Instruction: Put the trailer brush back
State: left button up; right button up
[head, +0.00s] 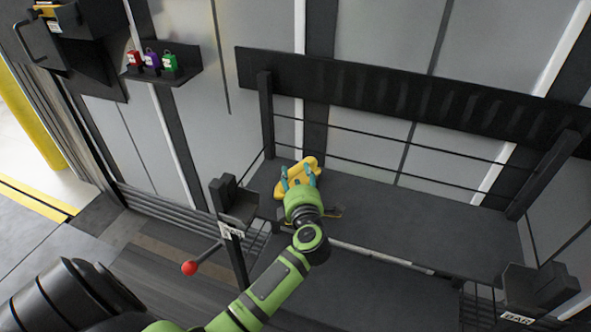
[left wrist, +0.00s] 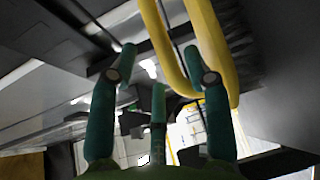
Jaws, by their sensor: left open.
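The trailer brush (head: 309,162) has a yellow body and lies on the dark shelf (head: 420,215), at its left end near the back rails. In the left wrist view its yellow looped handle (left wrist: 217,55) crosses above and between my fingers, with dark bristles beside it on the right. My left gripper (head: 298,181) is open at the brush, with its teal fingers spread over the yellow part. It also shows in the left wrist view (left wrist: 160,58). I cannot tell whether the fingers touch it. My wrist hides part of the brush. My right gripper is not in view.
A post with a black bracket (head: 236,203) and a red-knobbed lever (head: 190,268) stands left of the shelf. A bracket labelled BAR (head: 535,290) is at the right. Coloured padlocks (head: 151,59) sit on a wall ledge. The shelf's middle and right are clear.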

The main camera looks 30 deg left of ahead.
pick_arm(q)
jog(key=v, duration=0.8)
jog(key=shift+s, duration=0.1)
jog(key=shift+s+d, duration=0.3)
jog(key=shift+d, duration=0.05)
jog(key=shift+r, duration=0.1)
